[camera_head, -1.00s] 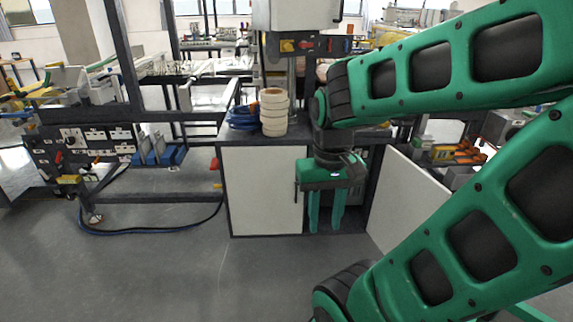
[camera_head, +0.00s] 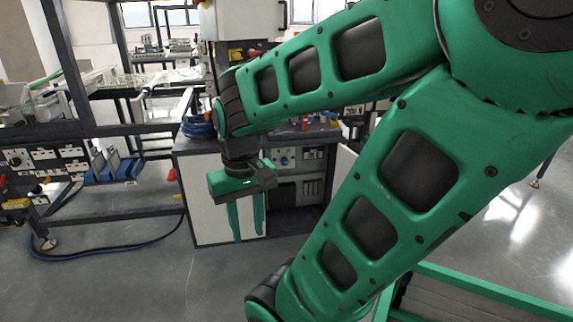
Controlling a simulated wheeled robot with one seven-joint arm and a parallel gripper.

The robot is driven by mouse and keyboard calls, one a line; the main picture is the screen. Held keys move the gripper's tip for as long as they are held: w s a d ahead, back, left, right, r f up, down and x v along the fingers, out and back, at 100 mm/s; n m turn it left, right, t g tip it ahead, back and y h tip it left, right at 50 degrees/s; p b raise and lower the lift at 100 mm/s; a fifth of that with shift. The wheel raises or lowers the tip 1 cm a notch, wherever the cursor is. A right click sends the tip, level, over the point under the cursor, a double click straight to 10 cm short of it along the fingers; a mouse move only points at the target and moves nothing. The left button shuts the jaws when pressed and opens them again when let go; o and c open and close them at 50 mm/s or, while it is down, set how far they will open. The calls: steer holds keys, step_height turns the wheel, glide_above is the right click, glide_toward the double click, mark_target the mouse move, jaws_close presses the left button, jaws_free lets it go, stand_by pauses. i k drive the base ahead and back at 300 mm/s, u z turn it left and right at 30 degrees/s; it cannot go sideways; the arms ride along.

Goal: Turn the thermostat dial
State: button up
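A control panel (camera_head: 297,160) sits in the upper part of the open cabinet under the bench. A small round dial-like knob (camera_head: 284,161) shows at its left side, too small to read; I cannot tell for sure that it is the thermostat dial. My gripper (camera_head: 247,222) points down in front of the cabinet, to the left of and lower than the panel. Its two green fingers are apart with nothing between them, so it is open. The gripper appears apart from the panel.
A white cabinet door (camera_head: 207,200) stands behind my gripper. Blue coiled hose (camera_head: 198,127) lies on the bench top. A frame with blue parts (camera_head: 112,165) and a floor hose (camera_head: 110,257) are at left. My arm hides much of the right. The front floor is clear.

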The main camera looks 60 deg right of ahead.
mark_target(284, 161)
steer(key=z, duration=0.05)
steer(key=k, duration=1.25)
steer(key=z, duration=0.55)
steer(key=i, duration=1.5)
steer(key=u, duration=0.05)
